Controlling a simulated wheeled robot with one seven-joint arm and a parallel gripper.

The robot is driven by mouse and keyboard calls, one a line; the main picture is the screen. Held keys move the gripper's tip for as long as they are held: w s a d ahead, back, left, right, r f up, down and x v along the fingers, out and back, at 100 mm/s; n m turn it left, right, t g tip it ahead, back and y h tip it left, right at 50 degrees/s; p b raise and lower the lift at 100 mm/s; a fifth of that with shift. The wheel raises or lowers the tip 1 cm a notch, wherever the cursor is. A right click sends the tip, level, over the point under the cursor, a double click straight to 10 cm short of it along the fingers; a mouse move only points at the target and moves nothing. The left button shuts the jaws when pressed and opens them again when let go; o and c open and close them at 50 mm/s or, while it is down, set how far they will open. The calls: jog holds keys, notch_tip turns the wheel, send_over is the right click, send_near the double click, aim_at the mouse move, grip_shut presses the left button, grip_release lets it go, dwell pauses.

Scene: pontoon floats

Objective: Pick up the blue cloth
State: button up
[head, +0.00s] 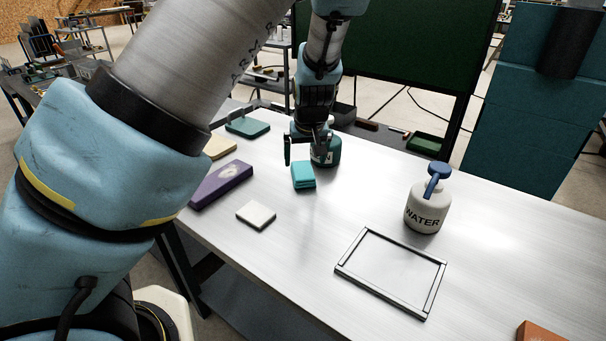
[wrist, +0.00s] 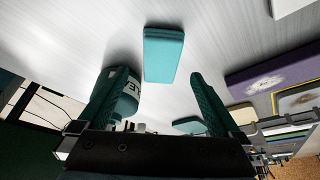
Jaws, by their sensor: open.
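The blue cloth (head: 303,175) is a small folded turquoise block lying flat on the metal table. It also shows in the wrist view (wrist: 164,52), just ahead of the fingertips and near the middle between them. My gripper (head: 306,158) is open and empty, above the table on the far side of the cloth. In the wrist view its two fingers (wrist: 156,76) are spread wide, with the cloth beyond them. I see no contact between gripper and cloth.
A purple box (head: 221,184), a small white block (head: 256,215) and a teal item (head: 248,126) lie to the left. A white water bottle (head: 426,210) and a black-edged frame (head: 388,302) are to the right.

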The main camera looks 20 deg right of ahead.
aim_at(303, 170)
jog(key=x, duration=0.2)
jog(key=p+x, duration=0.1)
jog(key=x, duration=0.1)
jog(key=shift+w+f, duration=0.2)
jog(key=shift+w, duration=0.3)
jog(key=shift+w+d+f, duration=0.1)
jog(key=shift+w+f, duration=0.05)
jog(key=shift+f, duration=0.35)
jog(key=shift+f, duration=0.25)
jog(key=shift+c, duration=0.2)
jog(key=c, duration=1.3)
jog(key=shift+c, duration=0.2)
jog(key=shift+r, duration=0.15)
